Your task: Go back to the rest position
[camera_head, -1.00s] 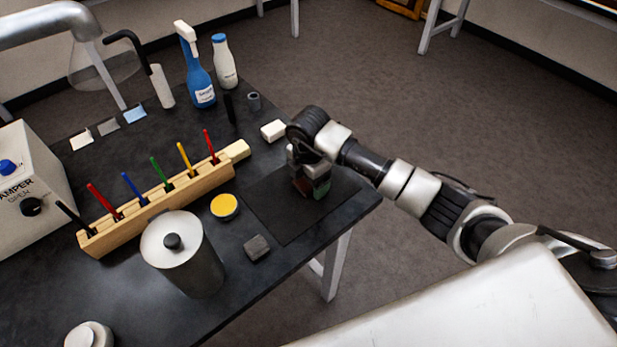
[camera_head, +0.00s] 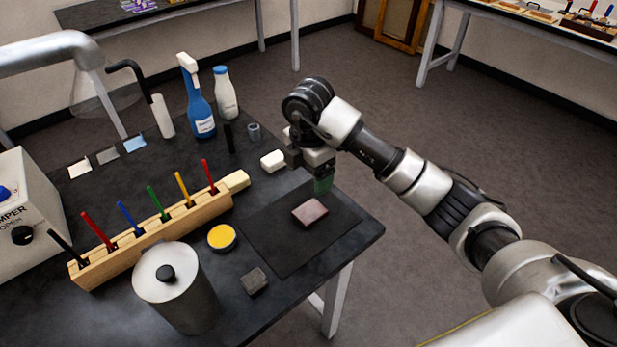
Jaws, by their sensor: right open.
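My right gripper (camera_head: 322,184) is open above the far edge of a dark mat (camera_head: 283,254) on the black table. A greenish patch shows at its fingertips. A pinkish-brown block (camera_head: 309,212) lies on the mat, just below and in front of the gripper and apart from it. My right arm reaches in from the right side of the picture. My left gripper is not in view.
A wooden rack (camera_head: 150,236) with several coloured sticks, a grey lidded canister (camera_head: 187,309), a yellow-topped tin (camera_head: 222,237) and a dark block (camera_head: 254,281) stand nearby. A white block (camera_head: 272,161), a blue spray bottle (camera_head: 199,108) and a white bottle (camera_head: 225,93) are behind. Floor right of the table is clear.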

